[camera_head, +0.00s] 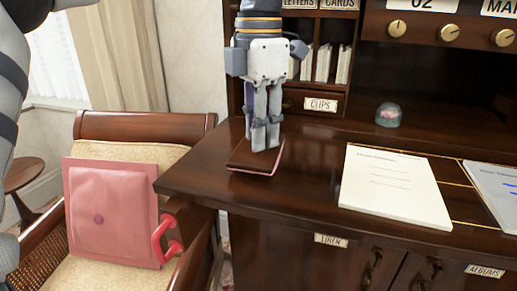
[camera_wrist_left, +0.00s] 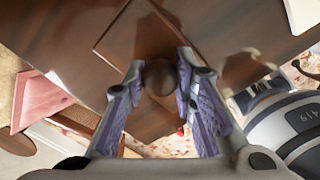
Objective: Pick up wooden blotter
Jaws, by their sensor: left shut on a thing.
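The wooden blotter (camera_head: 243,157) is a dark brown flat block with a pinkish lower edge, near the desk's left front corner. In the left wrist view its round brown knob (camera_wrist_left: 160,77) sits between my finger pads, with the flat body (camera_wrist_left: 122,38) beyond. My left gripper (camera_head: 265,147) points down over the blotter and is shut on its knob; it also shows in the left wrist view (camera_wrist_left: 160,85). The fingers hide the knob in the head view. I cannot tell whether the blotter touches the desk or is slightly raised. My right gripper is not in view.
The dark wooden desk (camera_head: 205,175) holds white papers (camera_head: 393,185) right of the blotter and a small dome (camera_head: 388,115) farther back. Labelled compartments (camera_head: 325,60) rise close behind my gripper. A chair (camera_head: 140,128) with a pink padded envelope (camera_head: 112,210) stands at left.

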